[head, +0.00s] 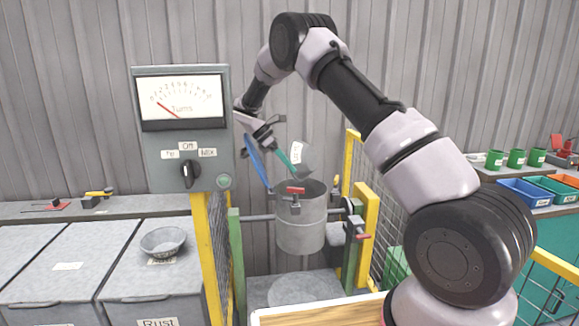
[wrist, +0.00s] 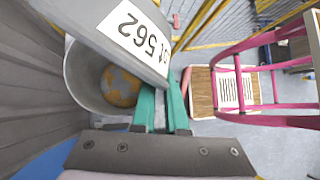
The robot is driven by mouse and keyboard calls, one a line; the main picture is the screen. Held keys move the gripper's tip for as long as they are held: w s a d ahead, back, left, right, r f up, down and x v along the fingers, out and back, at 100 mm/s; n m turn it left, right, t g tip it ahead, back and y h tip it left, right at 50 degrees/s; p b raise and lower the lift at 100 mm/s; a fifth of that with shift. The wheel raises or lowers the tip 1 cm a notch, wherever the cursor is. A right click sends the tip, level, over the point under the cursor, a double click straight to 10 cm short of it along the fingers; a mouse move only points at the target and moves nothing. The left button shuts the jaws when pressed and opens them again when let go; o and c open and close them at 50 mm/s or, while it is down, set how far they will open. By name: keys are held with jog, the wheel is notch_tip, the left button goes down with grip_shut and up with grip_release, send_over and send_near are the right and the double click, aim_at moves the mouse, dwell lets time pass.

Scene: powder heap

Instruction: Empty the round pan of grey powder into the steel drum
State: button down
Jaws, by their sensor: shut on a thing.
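The steel drum (head: 301,236) hangs upright and open between two posts. In the wrist view, the drum (wrist: 84,88) shows orange-brown powder (wrist: 120,86) with grey patches at its bottom. My gripper (head: 291,163) is above the drum's mouth. Its teal fingers (wrist: 161,98) are shut on a grey labelled vessel (head: 306,160), held tilted over the drum. In the wrist view, this vessel (wrist: 108,12) bears a white label ending in 562 and covers part of the drum's mouth; its inside is hidden. A round grey pan (head: 163,242) rests on a bin at the left; its contents are unclear.
A grey control box (head: 182,128) with dial and knob stands left of the drum on a yellow post (head: 207,262). Mesh guards flank the drum. Lidded bins (head: 70,262) stand at left. Green cups and colored trays (head: 525,193) are at right.

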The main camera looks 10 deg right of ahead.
aim_at(290, 160)
dwell(0.3)
jog(key=shift+d+r+t+y, duration=0.15)
jog(key=shift+r+t+y, duration=0.2)
jog(key=shift+t+y, duration=0.45)
jog(key=y, duration=0.1)
jog(key=t+y, duration=0.1)
jog(key=shift+r+m+y, duration=0.25)
jog(key=shift+m+y, duration=0.05)
jog(key=shift+m, duration=0.1)
jog(key=t+y, duration=0.1)
jog(key=y, duration=0.1)
jog(key=t+y, duration=0.1)
jog(key=t, duration=0.1)
jog(key=shift+s+r+y, duration=0.1)
jog(key=shift+r+y, duration=0.25)
jog(key=shift+y, duration=0.05)
jog(key=t+y, duration=0.1)
jog(key=y, duration=0.1)
jog(key=m+t+y, duration=0.1)
jog(key=t, duration=0.1)
jog(key=shift+r+y, duration=0.4)
jog(key=t+y, duration=0.3)
jog(key=shift+r+m, duration=0.35)
jog(key=shift+m, duration=0.05)
jog(key=shift+r+t+y, duration=0.35)
jog(key=shift+t+y, duration=0.25)
jog(key=shift+t, duration=0.1)
